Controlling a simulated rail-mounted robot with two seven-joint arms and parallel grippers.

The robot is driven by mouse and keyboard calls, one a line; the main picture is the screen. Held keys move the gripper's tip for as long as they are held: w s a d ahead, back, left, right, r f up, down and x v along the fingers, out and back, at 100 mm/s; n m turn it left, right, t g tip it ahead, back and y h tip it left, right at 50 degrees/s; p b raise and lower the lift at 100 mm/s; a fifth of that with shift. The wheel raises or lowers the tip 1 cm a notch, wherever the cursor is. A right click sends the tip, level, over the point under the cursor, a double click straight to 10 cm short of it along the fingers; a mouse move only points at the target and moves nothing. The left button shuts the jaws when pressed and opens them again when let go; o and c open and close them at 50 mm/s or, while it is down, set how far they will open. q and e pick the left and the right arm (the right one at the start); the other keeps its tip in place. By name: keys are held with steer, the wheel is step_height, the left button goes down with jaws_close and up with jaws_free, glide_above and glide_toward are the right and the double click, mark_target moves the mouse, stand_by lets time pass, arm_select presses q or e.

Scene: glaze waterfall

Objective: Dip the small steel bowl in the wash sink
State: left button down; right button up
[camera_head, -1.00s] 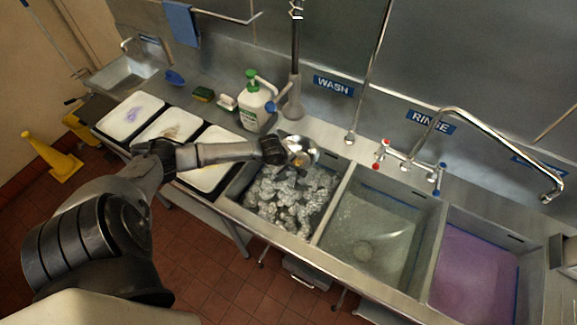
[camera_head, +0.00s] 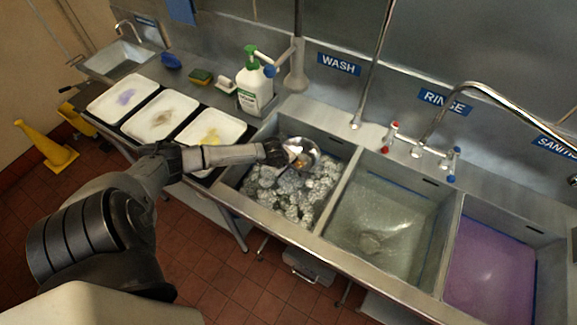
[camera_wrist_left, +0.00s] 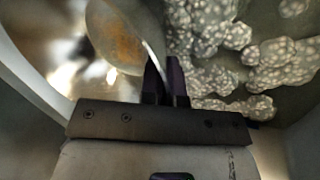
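The small steel bowl (camera_head: 304,150) is shiny, with a brownish-orange residue inside. It is tilted, over the back part of the wash sink (camera_head: 308,128), which holds clumps of whitish suds (camera_head: 285,195). My left gripper (camera_head: 284,153) reaches in from the left and is shut on the bowl's rim. In the left wrist view the dark fingers (camera_wrist_left: 165,80) pinch the rim of the bowl (camera_wrist_left: 115,35), with suds to the right. I cannot tell whether the bowl's underside touches the suds. My right gripper is not in view.
The rinse sink (camera_head: 385,220) with clear water and the purple sanitize sink (camera_head: 490,265) lie to the right. A green-topped pump bottle (camera_head: 252,85) stands behind the wash sink's left corner. White trays (camera_head: 155,115) lie left. A faucet (camera_head: 480,92) arches over the rinse sink.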

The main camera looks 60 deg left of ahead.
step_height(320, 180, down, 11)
steer(key=b, duration=1)
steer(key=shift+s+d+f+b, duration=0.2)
steer(key=shift+b, duration=0.1)
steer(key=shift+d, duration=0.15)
